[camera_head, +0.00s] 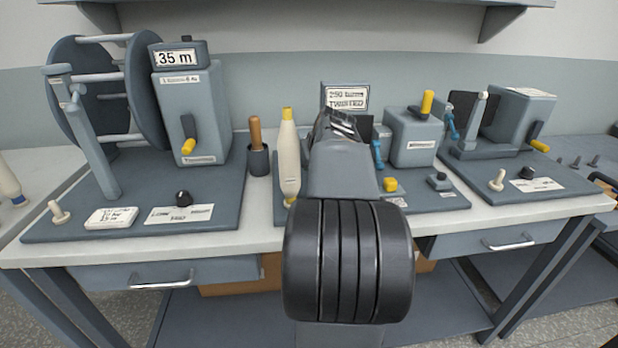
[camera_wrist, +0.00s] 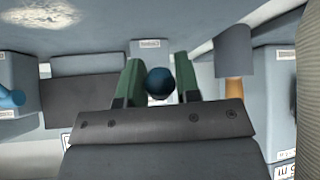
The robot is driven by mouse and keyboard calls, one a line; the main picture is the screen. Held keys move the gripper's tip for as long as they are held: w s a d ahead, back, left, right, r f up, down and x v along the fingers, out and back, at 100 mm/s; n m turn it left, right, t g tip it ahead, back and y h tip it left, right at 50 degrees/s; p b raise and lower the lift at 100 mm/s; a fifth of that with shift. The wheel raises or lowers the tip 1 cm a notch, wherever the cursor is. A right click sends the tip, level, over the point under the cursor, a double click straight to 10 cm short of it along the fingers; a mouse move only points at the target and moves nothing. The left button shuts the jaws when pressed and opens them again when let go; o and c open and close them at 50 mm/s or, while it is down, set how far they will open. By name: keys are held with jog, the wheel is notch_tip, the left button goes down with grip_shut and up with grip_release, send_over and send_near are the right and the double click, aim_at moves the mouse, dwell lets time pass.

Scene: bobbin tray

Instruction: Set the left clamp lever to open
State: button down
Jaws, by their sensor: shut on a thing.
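My gripper (camera_wrist: 158,88) shows in the wrist view, with its two green fingers on either side of a dark blue round knob (camera_wrist: 160,83). The knob appears to be the end of the left clamp lever; the rest of the lever is hidden behind it. In the head view my arm covers the gripper and this lever. Another blue lever (camera_head: 378,153) shows just right of my arm, by the grey box (camera_head: 410,138) with a yellow handle. A blue lever (camera_head: 452,125) also shows at that box's right side.
A white bobbin-like cone (camera_head: 290,160) with a yellow tip stands close left of my arm. Beside it a wooden-handled tool stands in a dark cup (camera_head: 258,160). A reel machine (camera_head: 190,115) is at left, another grey machine (camera_head: 520,110) at right. The bench's front edge is clear.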

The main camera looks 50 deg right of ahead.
jog(key=shift+f+t+h+b, duration=0.3)
jog(key=shift+f+t+b, duration=0.15)
jog(key=shift+b, duration=0.7)
jog(key=shift+r+b, duration=0.15)
jog(key=shift+b, duration=0.15)
jog(key=c, duration=0.8)
grip_release()
jog(key=p+v, duration=0.1)
jog(key=v, duration=1.2)
jog(key=shift+s+a+r+p, duration=0.15)
jog(key=shift+s+r+p, duration=0.1)
jog(key=shift+p, duration=0.15)
jog(key=shift+a+f, duration=0.1)
